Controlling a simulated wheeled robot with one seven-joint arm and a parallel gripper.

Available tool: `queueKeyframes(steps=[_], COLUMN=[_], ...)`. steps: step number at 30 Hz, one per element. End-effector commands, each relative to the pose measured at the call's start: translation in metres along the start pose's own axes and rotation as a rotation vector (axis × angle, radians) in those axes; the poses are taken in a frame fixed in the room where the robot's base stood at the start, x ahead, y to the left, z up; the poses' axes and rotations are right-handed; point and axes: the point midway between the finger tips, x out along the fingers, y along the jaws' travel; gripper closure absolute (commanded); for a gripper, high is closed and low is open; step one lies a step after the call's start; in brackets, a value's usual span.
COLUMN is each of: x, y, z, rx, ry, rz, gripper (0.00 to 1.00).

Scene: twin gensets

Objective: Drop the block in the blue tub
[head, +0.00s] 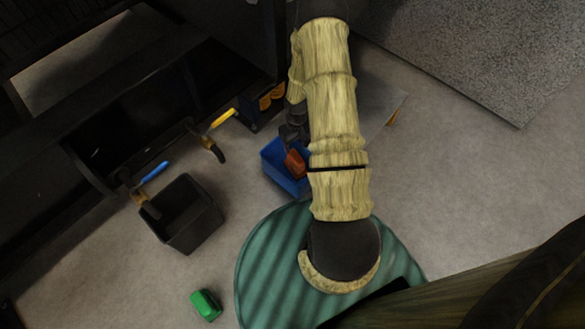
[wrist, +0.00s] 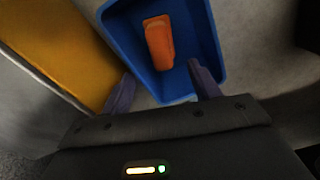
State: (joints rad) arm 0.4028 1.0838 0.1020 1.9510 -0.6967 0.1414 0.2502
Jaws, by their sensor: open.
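The blue tub (head: 277,171) stands on the floor beside my arm, partly hidden by it. An orange-red block (wrist: 159,42) lies inside the tub in the wrist view. It also shows as a red-brown shape in the head view (head: 296,163). My gripper (wrist: 160,72) is open, its two fingers apart over the near side of the tub with nothing between them. The block lies beyond the fingertips and apart from them. In the head view my gripper is mostly hidden by the arm.
A black bin (head: 184,215) stands left of the blue tub. A green block-like object (head: 206,305) lies on the floor at lower left. A dark bench (head: 150,100) with blue- and yellow-handled items (head: 222,119) is at left. A yellow panel (wrist: 65,45) is beside the tub.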

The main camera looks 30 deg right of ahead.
Motion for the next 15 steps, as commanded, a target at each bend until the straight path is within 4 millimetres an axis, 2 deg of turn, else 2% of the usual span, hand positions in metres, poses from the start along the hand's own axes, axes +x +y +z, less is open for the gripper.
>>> queueKeyframes(steps=[5, 8, 15], x=[-0.004, -0.013, -0.056], y=[0.0, 0.0, 0.001], z=[0.0, 0.0, 0.0], rx=[0.0, 0.0, 0.001], ry=[0.0, 0.001, 0.001], rz=[0.0, 0.0, 0.0], gripper=[0.38, 0.38, 0.38])
